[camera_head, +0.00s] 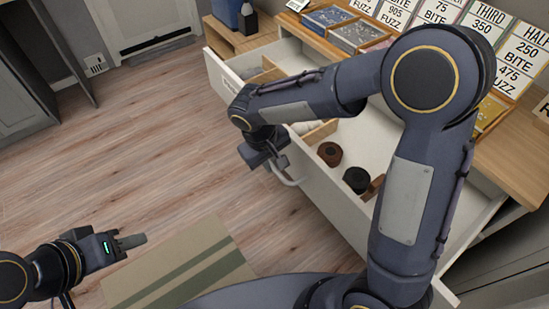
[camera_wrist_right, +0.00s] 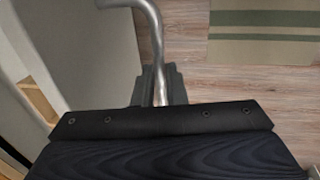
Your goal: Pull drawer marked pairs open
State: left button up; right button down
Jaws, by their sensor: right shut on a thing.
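The white drawer (camera_head: 330,198) stands pulled out from the wooden-topped cabinet, its inside showing. A label (camera_head: 231,87) on its front is mostly hidden behind my right arm, so I cannot read it fully. My right gripper (camera_head: 277,163) is shut on the drawer's curved metal handle (camera_head: 292,181). In the right wrist view the handle (camera_wrist_right: 155,35) runs down between the fingers, beside the pale drawer front (camera_wrist_right: 85,50). My left gripper (camera_head: 132,241) is low at the left, away from the drawer, over the floor; its finger gap is not visible.
Inside the drawer are wooden dividers, a brown roll (camera_head: 330,153) and a black roll (camera_head: 356,180). Number cards (camera_head: 485,25) and packets (camera_head: 358,34) stand on the cabinet top. A striped green mat (camera_head: 185,268) lies on the wooden floor. Open floor lies left of the drawer.

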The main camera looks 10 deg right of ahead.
jog(key=c, duration=1.5)
grip_release()
jog(key=shift+r, duration=0.1)
jog(key=r, duration=0.2)
jog(key=a+r+p, duration=0.1)
jog(key=r, duration=0.4)
jog(key=shift+s+a+r, duration=0.2)
jog(key=shift+s+r, duration=0.1)
jog(key=s+d+r+m+t+y+p, duration=0.1)
jog(key=s+d+r+m+y+p, duration=0.1)
jog(key=s, duration=0.4)
jog(key=s+d+r+m+t+y+p, duration=0.2)
jog(key=s+d+r+p, duration=0.3)
jog(key=s+d+r, duration=0.1)
jog(key=s+d+r+m+t+y+p, duration=0.1)
jog(key=s+d+r+m+p, duration=0.1)
jog(key=s+d+r+p, duration=0.2)
jog(key=shift+s+d+r+t+y, duration=0.2)
jog(key=shift+s+r, duration=0.3)
jog(key=shift+r, duration=0.05)
jog(key=shift+s+d+r+t+y, duration=0.15)
jog(key=shift+s+r+t+y, duration=0.05)
jog(key=shift+s+r, duration=0.3)
